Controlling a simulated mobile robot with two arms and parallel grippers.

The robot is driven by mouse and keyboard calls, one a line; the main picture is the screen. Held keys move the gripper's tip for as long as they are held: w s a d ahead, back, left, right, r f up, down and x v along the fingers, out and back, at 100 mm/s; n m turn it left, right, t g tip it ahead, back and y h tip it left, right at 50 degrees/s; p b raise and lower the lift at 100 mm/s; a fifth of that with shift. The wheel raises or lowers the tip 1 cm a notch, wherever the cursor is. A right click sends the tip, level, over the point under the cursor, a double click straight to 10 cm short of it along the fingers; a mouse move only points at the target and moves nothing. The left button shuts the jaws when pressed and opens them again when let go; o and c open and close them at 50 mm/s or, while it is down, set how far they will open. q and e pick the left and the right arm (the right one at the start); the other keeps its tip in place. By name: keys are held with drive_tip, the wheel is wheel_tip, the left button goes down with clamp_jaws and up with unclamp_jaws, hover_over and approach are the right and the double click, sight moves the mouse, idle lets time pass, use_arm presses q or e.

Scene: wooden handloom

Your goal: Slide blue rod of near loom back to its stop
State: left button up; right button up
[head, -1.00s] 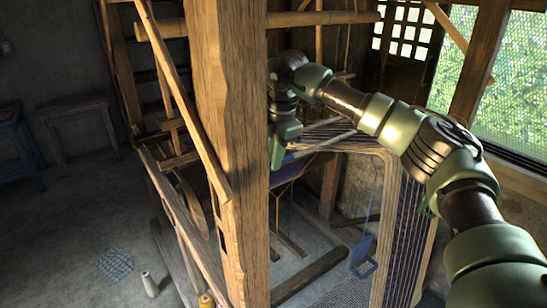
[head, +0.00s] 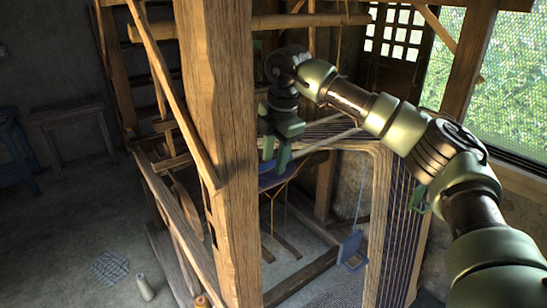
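The near loom (head: 218,130) is a large wooden frame whose thick post fills the middle of the head view. My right gripper (head: 276,160) points down behind this post, at the left end of a slim rod (head: 325,143). Its two green fingers show apart, with a gap between them. The rod runs up to the right across the striped warp threads and looks pale along its lit side, bluish near the gripper. Whether the fingers touch it I cannot tell. Its left end and stop are hidden by the gripper and post. My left gripper is not in view.
Dark blue cloth (head: 277,177) lies just below the fingers. A blue block-like piece (head: 350,249) hangs on a cord inside the loom. A slanted wooden brace (head: 172,90) crosses left of the post. A pale cone (head: 145,287) stands on the open floor at left.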

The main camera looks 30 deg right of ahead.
drive_tip(key=shift+w, duration=0.15)
drive_tip(key=shift+r, duration=0.3)
wheel_tip(320, 180, up, 7)
drive_tip(key=s+b, duration=0.1)
drive_tip(key=b, duration=0.1)
drive_tip(key=shift+s, duration=0.35)
drive_tip(key=shift+d, duration=0.1)
